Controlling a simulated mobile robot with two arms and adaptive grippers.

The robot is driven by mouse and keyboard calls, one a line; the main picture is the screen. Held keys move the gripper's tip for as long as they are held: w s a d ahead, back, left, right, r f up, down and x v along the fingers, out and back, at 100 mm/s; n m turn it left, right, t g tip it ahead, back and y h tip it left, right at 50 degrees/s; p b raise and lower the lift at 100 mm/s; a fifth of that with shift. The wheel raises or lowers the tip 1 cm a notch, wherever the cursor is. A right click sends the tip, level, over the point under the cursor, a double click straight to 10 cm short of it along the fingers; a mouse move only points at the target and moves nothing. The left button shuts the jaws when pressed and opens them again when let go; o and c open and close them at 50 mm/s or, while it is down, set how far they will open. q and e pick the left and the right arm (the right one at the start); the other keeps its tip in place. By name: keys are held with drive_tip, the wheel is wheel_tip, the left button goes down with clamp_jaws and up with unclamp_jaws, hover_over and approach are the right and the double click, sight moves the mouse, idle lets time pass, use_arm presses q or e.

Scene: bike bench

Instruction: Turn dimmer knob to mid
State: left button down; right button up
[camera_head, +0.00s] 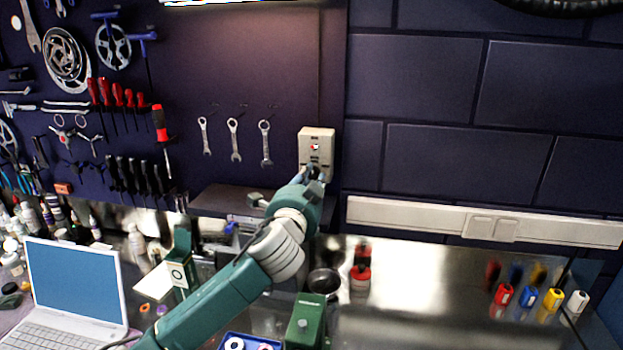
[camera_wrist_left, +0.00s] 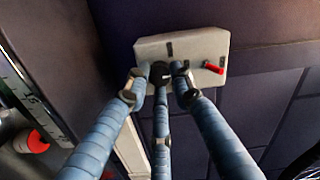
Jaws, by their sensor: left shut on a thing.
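The dimmer's pale wall box (camera_head: 317,136) is fixed at the right edge of the dark pegboard. It also shows in the left wrist view (camera_wrist_left: 200,43), with a small red switch (camera_wrist_left: 213,68) on its face. The dark round dimmer knob (camera_wrist_left: 160,72) sits on the box, with a light mark on it. My left gripper (camera_head: 313,174) reaches up to the lower part of the box. In the left wrist view its blue fingers (camera_wrist_left: 159,80) are shut around the knob. The knob is mostly hidden by the gripper in the head view. My right gripper is not in view.
A small shelf (camera_head: 225,199) sits left of the box, below several hanging wrenches (camera_head: 234,140). A pale cable trunking (camera_head: 420,214) runs along the wall to the right. The metal bench holds a laptop (camera_head: 75,285), a red bottle (camera_head: 361,270) and several coloured bottles (camera_head: 553,300).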

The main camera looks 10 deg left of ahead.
use_arm(q)
drive_tip(key=shift+f, duration=0.3)
drive_tip(key=c, duration=1.5)
unclamp_jaws()
drive_tip(key=shift+a+r, duration=0.15)
drive_tip(key=shift+s, duration=0.1)
drive_tip(key=s, duration=1.1)
drive_tip(key=shift+s, duration=0.4)
